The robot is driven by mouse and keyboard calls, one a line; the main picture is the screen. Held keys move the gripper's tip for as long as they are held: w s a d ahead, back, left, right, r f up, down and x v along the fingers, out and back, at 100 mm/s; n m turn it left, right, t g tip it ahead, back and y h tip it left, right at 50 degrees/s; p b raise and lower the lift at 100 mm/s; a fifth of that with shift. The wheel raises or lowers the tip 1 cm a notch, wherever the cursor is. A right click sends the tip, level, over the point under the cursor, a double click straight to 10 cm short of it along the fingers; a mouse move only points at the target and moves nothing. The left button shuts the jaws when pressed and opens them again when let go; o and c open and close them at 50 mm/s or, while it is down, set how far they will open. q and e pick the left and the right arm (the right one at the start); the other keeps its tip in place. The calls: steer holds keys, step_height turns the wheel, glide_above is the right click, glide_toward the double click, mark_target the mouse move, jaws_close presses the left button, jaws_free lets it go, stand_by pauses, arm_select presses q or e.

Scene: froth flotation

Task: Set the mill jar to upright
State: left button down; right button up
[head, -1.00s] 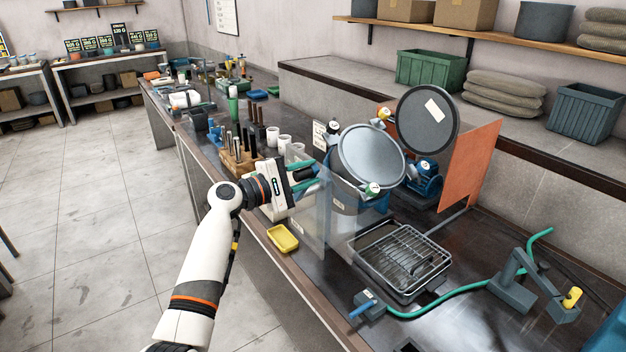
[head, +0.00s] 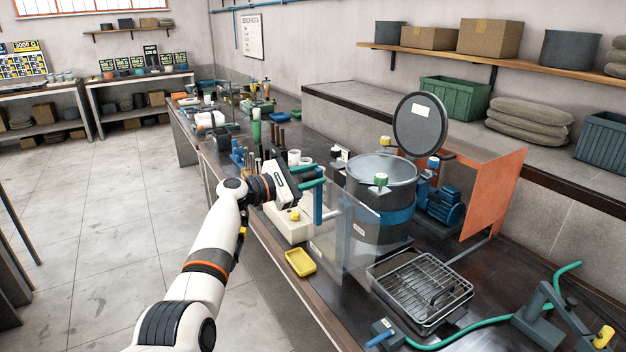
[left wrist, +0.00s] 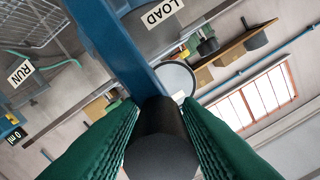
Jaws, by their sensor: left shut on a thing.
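The mill jar (head: 383,230) is a dark drum with a blue band and a pale open mouth. It looks upright, its mouth facing up, partly behind a clear panel. Its round dark lid (head: 420,125) stands swung open above and behind it. My left gripper (head: 315,179) is at the left of the jar. In the left wrist view its green fingers are shut on a dark knob (left wrist: 163,130) at the end of a blue lever (left wrist: 125,50). A LOAD label (left wrist: 163,14) and a RUN label (left wrist: 20,72) also show there. My right gripper is out of view.
A clear panel (head: 358,240) stands before the jar. A wire rack in a tray (head: 420,290) and a green hose (head: 470,338) lie in front. A yellow dish (head: 300,262) sits near the bench edge. An orange panel (head: 495,190) stands behind right.

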arm_select(q)
steer(key=shift+w+a+r, duration=0.1)
steer(key=shift+a, duration=0.1)
steer(key=c, duration=1.2)
jaws_free()
steer(key=shift+w+a+f, duration=0.1)
steer(key=shift+f, duration=0.1)
steer(key=shift+s+a+f, duration=0.15)
steer(key=shift+s+a, duration=0.2)
steer(key=shift+a, duration=0.05)
steer(key=b+v, duration=0.3)
steer(key=v, duration=0.8)
steer(key=shift+b, duration=0.3)
